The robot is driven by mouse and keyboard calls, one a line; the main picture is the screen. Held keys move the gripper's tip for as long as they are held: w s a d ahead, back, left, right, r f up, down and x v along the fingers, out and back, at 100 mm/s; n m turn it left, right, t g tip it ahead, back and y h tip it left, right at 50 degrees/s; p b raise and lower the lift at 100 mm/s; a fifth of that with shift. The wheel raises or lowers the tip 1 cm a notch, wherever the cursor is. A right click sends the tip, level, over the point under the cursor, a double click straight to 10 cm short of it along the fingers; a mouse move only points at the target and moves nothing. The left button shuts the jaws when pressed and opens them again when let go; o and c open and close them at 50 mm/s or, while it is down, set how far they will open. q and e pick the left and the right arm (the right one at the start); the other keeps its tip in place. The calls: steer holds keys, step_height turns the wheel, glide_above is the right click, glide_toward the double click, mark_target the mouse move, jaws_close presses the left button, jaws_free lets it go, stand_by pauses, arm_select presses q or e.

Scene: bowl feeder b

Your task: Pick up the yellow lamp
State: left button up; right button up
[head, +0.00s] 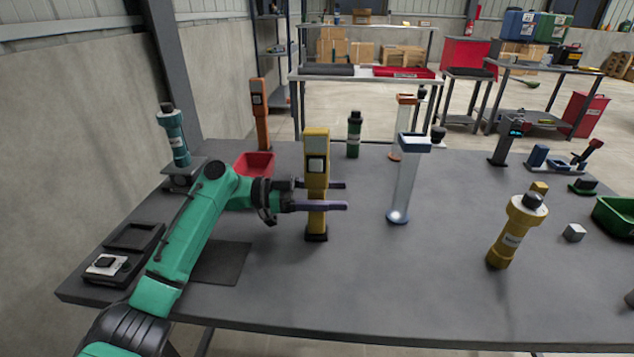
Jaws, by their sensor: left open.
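A tall, slim yellow lamp (317,180) with a white panel and a dark foot stands upright on the grey table. My left gripper (344,196) reaches it from the left and is open. One finger passes in front of the lamp and the other behind it. I cannot tell whether either finger touches it. The front finger hides a band of the lamp's middle. A second yellow thing, a round torch-like cylinder (511,235) with a dark cap, stands farther right, away from the gripper. My right gripper is not in view.
A clear column-like stand (403,180) with a blue top is right of the lamp. A red bin (254,164) and a green cylinder (354,137) stand behind. A black tray (130,243) is at left. The front middle of the table is clear.

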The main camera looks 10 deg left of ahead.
arm_select(q)
jaws_close()
step_height(320, 180, up, 20)
stand_by(0.5)
stand_by(0.4)
